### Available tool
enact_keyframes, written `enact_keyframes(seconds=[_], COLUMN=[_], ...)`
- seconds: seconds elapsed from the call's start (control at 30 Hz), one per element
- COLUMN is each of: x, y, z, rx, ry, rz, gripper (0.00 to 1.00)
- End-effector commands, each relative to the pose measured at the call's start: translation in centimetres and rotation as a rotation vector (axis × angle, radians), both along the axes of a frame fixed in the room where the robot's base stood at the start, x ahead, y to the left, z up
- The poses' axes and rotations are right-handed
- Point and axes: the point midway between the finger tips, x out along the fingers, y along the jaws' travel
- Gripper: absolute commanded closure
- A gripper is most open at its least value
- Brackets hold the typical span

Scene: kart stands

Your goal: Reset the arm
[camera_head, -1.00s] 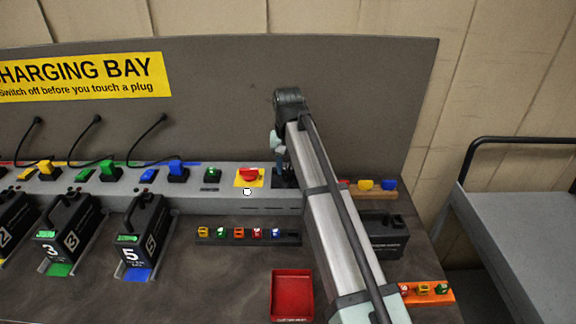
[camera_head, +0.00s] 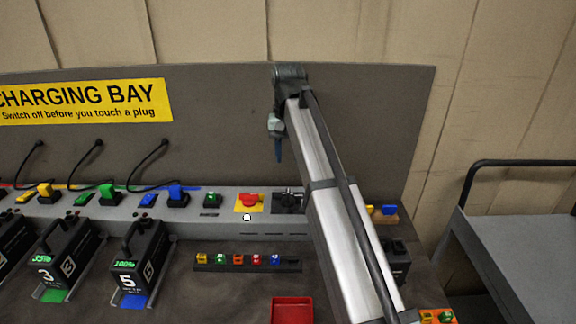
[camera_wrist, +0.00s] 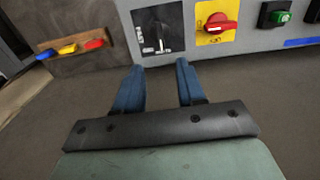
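My gripper (camera_wrist: 160,88) has two blue fingers standing apart with nothing between them in the wrist view. In the head view my gripper (camera_head: 278,150) hangs fingers down in front of the grey back panel, above the charging strip. My arm reaches up from the lower right to it. Below it on the strip are a black rotary switch (camera_head: 289,199) and a red knob on a yellow plate (camera_head: 249,201). In the wrist view the black switch (camera_wrist: 158,30) and red knob (camera_wrist: 218,27) lie beyond the fingertips, apart from them.
Chargers such as number 5 (camera_head: 139,262) stand at the left, with corded plugs behind. A rack of small coloured blocks (camera_head: 247,263) and a red tray (camera_head: 292,309) are in front. A small shelf with coloured plugs (camera_wrist: 75,61) and a grey cart (camera_head: 520,255) are at the right.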

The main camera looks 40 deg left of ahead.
Motion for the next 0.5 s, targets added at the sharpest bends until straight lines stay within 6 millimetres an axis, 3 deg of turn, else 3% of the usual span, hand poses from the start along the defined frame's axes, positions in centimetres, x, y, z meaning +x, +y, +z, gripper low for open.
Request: enact_keyframes(seconds=[0.13,0.5], x=[-0.01,-0.02], y=[-0.01,-0.04], z=[0.87,0.98], rx=[0.000,0.000], ry=[0.000,0.000], rz=[0.000,0.000], gripper=[0.61,0.61])
